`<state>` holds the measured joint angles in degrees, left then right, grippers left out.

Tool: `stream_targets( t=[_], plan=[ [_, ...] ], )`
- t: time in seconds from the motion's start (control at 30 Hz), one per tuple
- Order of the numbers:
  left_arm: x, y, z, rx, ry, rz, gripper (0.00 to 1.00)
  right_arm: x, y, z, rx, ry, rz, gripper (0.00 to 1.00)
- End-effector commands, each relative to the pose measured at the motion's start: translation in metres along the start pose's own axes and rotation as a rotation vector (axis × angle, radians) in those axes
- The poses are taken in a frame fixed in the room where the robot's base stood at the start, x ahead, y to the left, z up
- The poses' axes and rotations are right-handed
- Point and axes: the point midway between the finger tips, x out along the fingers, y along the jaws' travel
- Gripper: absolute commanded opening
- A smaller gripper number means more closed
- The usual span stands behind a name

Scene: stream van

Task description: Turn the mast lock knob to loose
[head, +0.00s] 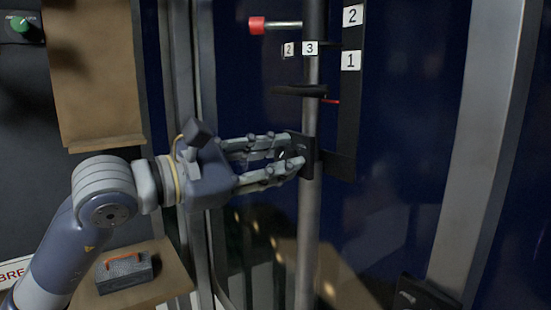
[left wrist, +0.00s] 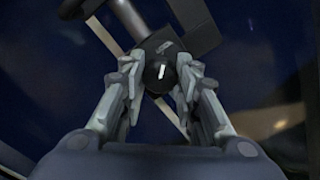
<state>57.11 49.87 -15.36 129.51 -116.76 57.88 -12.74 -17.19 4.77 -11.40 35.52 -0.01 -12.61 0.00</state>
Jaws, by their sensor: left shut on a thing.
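The mast lock knob (left wrist: 160,74) is a round black knob with a white pointer line, in the left wrist view. The line stands nearly upright, leaning slightly right. My left gripper (left wrist: 158,80) is shut on the knob, with a finger on each side of it. In the head view my left gripper (head: 292,153) reaches the black lock block (head: 310,158) on the grey mast (head: 309,225); the fingers largely hide the knob there. My right gripper is in neither view.
A red-ended crank handle (head: 257,25) sticks out left of the mast above my gripper. A black ring (head: 299,91) and a dark plate with number labels (head: 351,61) are near the mast. A grey toolbox (head: 124,271) sits on a shelf at lower left.

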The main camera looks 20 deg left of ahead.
Motion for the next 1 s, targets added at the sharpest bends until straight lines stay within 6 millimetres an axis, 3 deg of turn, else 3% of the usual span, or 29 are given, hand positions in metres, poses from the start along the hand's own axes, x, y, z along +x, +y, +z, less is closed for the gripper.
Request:
stream_targets(
  t=[0.43, 1.0],
  plan=[
    [0.0, -0.001, -0.002, -0.113, -0.001, 0.0, 0.05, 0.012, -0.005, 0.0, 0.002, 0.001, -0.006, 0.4],
    [0.0, -0.002, -0.002, -0.623, 0.0, 0.0, 0.05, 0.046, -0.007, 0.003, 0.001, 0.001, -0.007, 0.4]
  ],
)
